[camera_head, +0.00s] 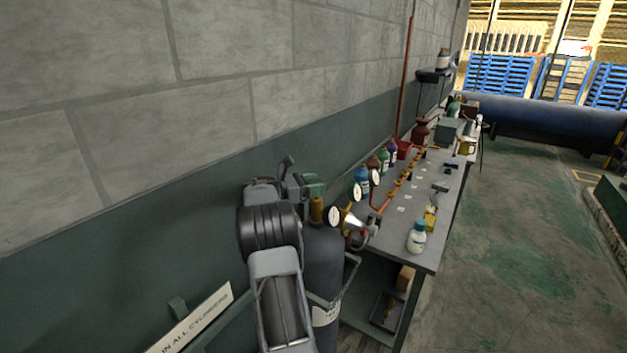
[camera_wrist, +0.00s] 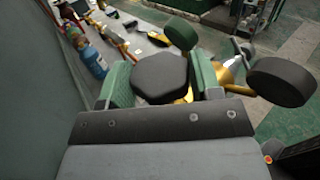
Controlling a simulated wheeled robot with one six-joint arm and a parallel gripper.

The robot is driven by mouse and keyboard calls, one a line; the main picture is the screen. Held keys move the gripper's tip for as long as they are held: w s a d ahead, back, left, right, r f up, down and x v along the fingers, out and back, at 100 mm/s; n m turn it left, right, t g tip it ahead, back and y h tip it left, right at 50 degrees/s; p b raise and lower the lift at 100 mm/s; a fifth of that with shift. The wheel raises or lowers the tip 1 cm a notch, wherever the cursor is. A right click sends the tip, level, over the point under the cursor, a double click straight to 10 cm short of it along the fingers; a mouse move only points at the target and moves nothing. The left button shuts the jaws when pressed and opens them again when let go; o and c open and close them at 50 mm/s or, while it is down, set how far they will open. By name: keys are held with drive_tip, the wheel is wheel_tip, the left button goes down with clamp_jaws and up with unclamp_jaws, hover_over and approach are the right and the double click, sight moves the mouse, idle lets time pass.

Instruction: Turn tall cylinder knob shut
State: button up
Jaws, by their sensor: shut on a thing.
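The tall dark cylinder (camera_head: 326,262) stands against the wall, partly hidden behind my arm in the head view. A brass valve (camera_head: 317,209) is on its top. In the wrist view the dark, many-sided knob (camera_wrist: 160,76) sits between the two green finger pads of my gripper (camera_wrist: 163,84). My gripper is shut on this knob. In the head view my gripper (camera_head: 308,186) is over the top of the cylinder, and the knob is hidden or too small to make out there.
Round gauges (camera_head: 334,215) with brass fittings stand close right of the valve; their dark backs (camera_wrist: 282,82) show in the wrist view. A workbench (camera_head: 428,252) holds several bottles, including a white one (camera_head: 417,237). The wall (camera_head: 150,120) is close at left. Green floor (camera_head: 520,240) lies open at right.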

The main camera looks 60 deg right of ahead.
drive_tip(key=shift+r+m+g+y, duration=0.1)
drive_tip(key=shift+m+g+y, duration=0.2)
drive_tip(key=o, duration=0.8)
drive_tip(key=shift+s+d, duration=0.15)
drive_tip(key=shift+c, duration=0.2)
drive_tip(key=shift+o, duration=0.8)
drive_tip(key=shift+r, duration=0.5)
drive_tip(key=s+a+r+b, duration=0.4)
drive_tip(key=s+a+r, duration=0.4)
drive_tip(key=a+r, duration=0.3)
drive_tip(key=shift+a+r, duration=0.25)
drive_tip(key=shift+r, duration=0.2)
